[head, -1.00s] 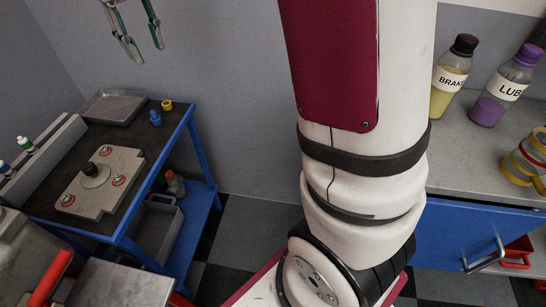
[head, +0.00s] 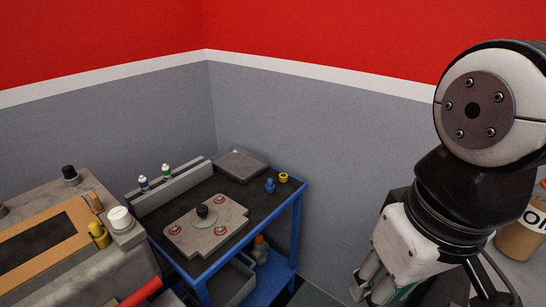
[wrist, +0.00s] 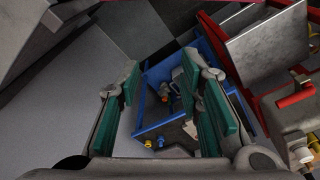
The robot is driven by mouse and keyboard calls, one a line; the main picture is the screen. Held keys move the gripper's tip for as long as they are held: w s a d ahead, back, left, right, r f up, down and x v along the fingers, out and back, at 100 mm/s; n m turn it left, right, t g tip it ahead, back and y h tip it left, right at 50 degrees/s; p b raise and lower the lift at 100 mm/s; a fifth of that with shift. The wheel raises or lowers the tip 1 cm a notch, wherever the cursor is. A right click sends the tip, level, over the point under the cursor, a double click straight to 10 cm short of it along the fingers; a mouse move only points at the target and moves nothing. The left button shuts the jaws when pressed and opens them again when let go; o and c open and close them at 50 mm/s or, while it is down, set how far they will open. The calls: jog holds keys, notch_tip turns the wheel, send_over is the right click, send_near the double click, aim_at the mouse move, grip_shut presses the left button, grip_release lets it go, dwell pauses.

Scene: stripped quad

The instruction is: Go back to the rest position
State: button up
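My gripper (wrist: 168,105) shows in the wrist view with its two green-padded fingers spread wide apart and nothing between the pads. It hangs in the air, and the blue cart (wrist: 140,125) lies well below and beyond it. In the head view my gripper (head: 378,290) is at the lower right, under my wrist, with its fingertips partly cut off by the bottom edge.
The blue cart (head: 300,205) stands in the corner, bearing a metal plate (head: 205,228), a grey tray (head: 243,163), a blue fitting (head: 269,186) and a yellow ring (head: 283,177). A grey machine (head: 120,270) stands at left. A labelled jar (head: 518,240) is partly hidden at right.

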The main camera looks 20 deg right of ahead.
dwell(0.6)
notch_tip(320, 180, up, 16)
jog(key=t+p, duration=0.2)
jog(key=p, duration=1.2)
jog(key=shift+t, duration=0.4)
jog(key=shift+w+d+f, duration=0.1)
jog(key=shift+f, duration=0.05)
